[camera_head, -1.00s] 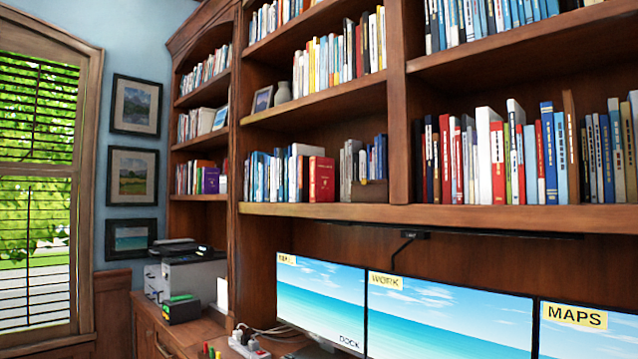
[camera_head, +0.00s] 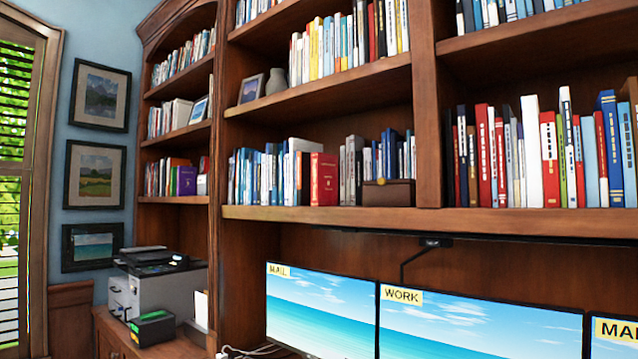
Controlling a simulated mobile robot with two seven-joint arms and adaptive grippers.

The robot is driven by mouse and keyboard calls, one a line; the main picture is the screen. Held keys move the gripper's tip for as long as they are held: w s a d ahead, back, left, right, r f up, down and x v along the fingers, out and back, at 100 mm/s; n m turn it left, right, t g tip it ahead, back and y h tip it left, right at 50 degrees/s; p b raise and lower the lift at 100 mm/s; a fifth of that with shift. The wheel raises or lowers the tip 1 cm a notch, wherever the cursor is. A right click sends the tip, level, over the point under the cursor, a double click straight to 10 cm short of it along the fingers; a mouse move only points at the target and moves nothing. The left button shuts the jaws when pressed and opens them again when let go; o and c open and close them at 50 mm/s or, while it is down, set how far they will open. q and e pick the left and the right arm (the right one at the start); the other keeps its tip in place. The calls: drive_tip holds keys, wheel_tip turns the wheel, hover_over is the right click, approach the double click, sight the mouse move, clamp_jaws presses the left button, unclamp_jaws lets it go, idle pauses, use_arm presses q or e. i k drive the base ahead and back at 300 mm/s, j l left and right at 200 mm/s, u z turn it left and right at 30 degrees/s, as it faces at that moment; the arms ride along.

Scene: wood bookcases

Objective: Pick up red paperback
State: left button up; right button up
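Several red-spined books stand on the shelves, and I cannot tell which one is the red paperback. A thick red book with gold marks (camera_head: 324,179) stands upright on the middle shelf, at the right end of a row. On the right-hand shelf, a red book (camera_head: 484,155) stands near the left end of its row. A red and white book (camera_head: 549,160) stands further right in the same row, between other books. Neither of my grippers shows in the head view.
The wooden shelf edge (camera_head: 330,214) runs above several monitors (camera_head: 318,312). An upright divider (camera_head: 425,110) separates the middle and right bays. A brown box (camera_head: 389,192) sits on the middle shelf. A printer (camera_head: 160,285) stands at lower left.

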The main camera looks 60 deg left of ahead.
sight(324, 166)
drive_tip(key=j, duration=0.5)
drive_tip(key=k+j+z, duration=0.1)
drive_tip(key=j, duration=0.4)
drive_tip(key=k+j, duration=0.15)
drive_tip(key=j, duration=0.3)
drive_tip(key=j+z, duration=0.1)
drive_tip(key=j, duration=0.4)
drive_tip(key=k, duration=0.05)
